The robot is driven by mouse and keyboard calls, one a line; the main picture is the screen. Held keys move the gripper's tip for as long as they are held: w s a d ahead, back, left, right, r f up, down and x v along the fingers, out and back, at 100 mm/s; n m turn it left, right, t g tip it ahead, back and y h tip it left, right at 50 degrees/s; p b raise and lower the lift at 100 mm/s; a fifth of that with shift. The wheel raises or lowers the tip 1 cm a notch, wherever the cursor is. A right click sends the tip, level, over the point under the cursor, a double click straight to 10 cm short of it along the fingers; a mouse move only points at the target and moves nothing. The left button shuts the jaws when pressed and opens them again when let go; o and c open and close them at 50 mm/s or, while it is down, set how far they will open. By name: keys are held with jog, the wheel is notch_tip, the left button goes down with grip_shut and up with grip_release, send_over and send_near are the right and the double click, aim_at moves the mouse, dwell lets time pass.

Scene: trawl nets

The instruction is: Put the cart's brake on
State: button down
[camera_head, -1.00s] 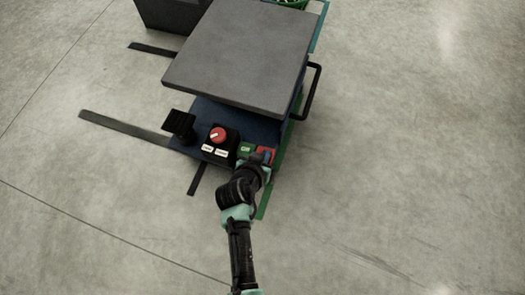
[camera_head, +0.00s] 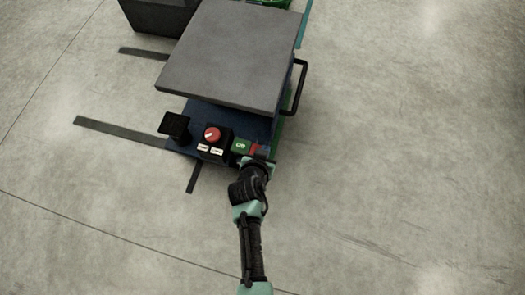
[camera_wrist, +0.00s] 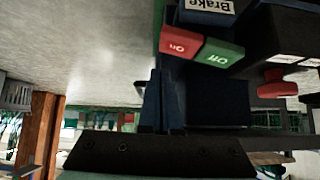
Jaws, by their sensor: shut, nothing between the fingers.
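The cart (camera_head: 232,55) has a grey top and a dark blue deck with controls along its near edge. The brake has a green "Off" part (camera_head: 241,146) and a red "On" part (camera_head: 257,150) side by side. In the wrist view, which is upside down, the red "On" part (camera_wrist: 180,42) and green "Off" part (camera_wrist: 220,53) show beside a "Brake" label (camera_wrist: 207,5). My gripper (camera_head: 263,159) is shut and empty, right at the red part and partly covering it. I cannot tell whether it touches or whether the red part is pressed down.
Left of the brake are a red dial (camera_head: 212,133) with two white labels and a black pedal-like piece (camera_head: 174,125). A black handle (camera_head: 301,88) sticks out at the cart's right side. Bare concrete floor (camera_head: 410,150) lies open to the right.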

jog(key=d+p+v, duration=0.2)
jog(key=p+v, duration=0.3)
jog(key=v, duration=0.5)
jog(key=shift+s+a+r+p, duration=0.2)
jog(key=shift+s+a+p, duration=0.05)
jog(key=shift+a+p, duration=0.15)
jog(key=w+r+t+p, duration=0.1)
jog(key=w+r+t, duration=0.35)
jog(key=r, duration=1.15)
jog(key=w+r+n+t+p, duration=0.15)
jog(key=w+r, duration=0.55)
jog(key=r, duration=0.9)
jog(key=w+r+t+p, duration=0.2)
jog(key=w+r+t, duration=0.25)
jog(key=r, duration=1.05)
jog(key=s+r+n+t+y+p, duration=0.1)
jog(key=s+r+t+p, duration=0.3)
jog(key=r, duration=0.9)
jog(key=s+a+r+n+t+y, duration=0.15)
jog(key=s+r, duration=0.45)
jog(key=r, duration=0.8)
jog(key=s+r+t+p, duration=0.25)
jog(key=s+r, duration=0.35)
jog(key=r, duration=0.7)
notch_tip(320, 180, up, 35)
jog(key=p, duration=3.4)
jog(key=shift+w+p, duration=0.3)
jog(key=shift+w, duration=0.2)
